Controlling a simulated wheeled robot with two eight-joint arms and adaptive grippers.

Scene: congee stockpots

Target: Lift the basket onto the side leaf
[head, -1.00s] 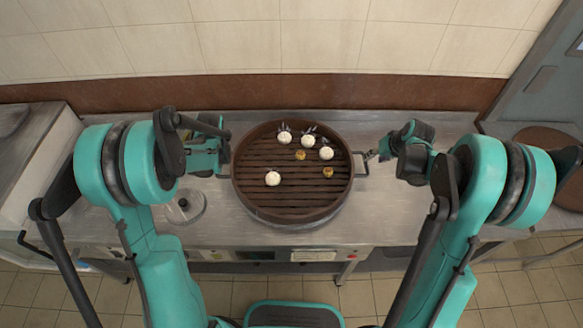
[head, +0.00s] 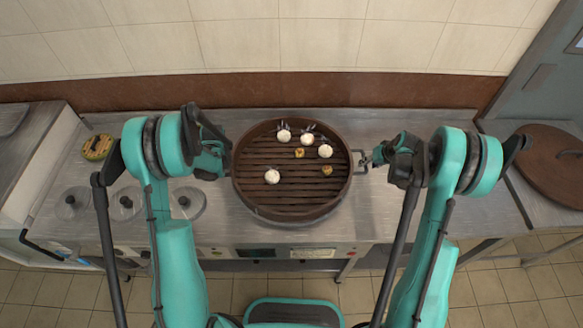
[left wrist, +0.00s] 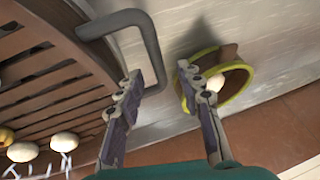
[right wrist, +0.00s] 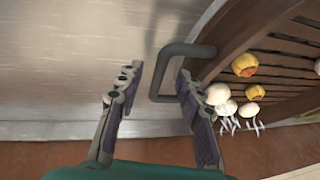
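The basket (head: 290,205) is a round brown steamer with a slatted floor, a grey loop handle on each side, and several white buns and small yellow pieces in it. It stands level mid-counter. My left gripper (head: 222,160) is at its left handle; the left wrist view shows the fingers (left wrist: 160,76) open, with the handle's (left wrist: 148,45) outer bar between them. My right gripper (head: 368,160) is at the right handle (head: 361,164); its fingers (right wrist: 158,78) are open around the handle's outer bar (right wrist: 158,80). The side leaf looks to be the metal surface (head: 530,200) at right.
A large brown round lid (head: 545,160) lies on the right surface. Clear round lids (head: 188,203) lie on the counter at left. A yellow-rimmed round item (head: 97,147) stands at the back left, also in the left wrist view (left wrist: 235,95). A tiled wall (head: 290,40) is behind.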

